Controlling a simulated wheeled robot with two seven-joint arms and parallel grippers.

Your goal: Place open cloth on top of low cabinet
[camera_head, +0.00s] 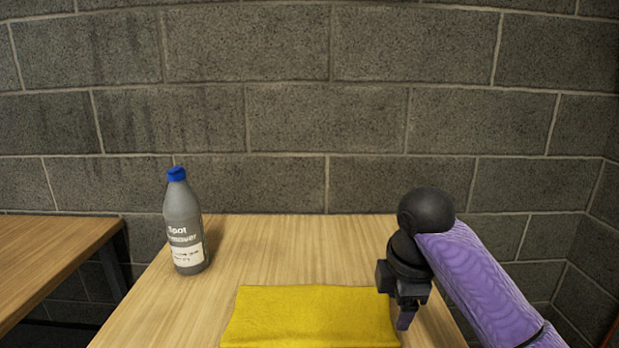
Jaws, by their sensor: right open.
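A yellow cloth (310,318) lies flat and spread on the wooden cabinet top (290,250), close to the bottom of the view, where its near edge is cut off. My right gripper (404,318) hangs over the right edge of the cloth, pointing down. It is open, and I see nothing held in it. I cannot tell whether its fingertips touch the cloth. My left gripper is not in view.
A grey spot remover bottle (184,225) with a blue cap stands upright on the wooden top, left of the cloth. A second wooden table (50,250) is at the far left, across a gap. A grey block wall (300,120) closes off the back. The top behind the cloth is clear.

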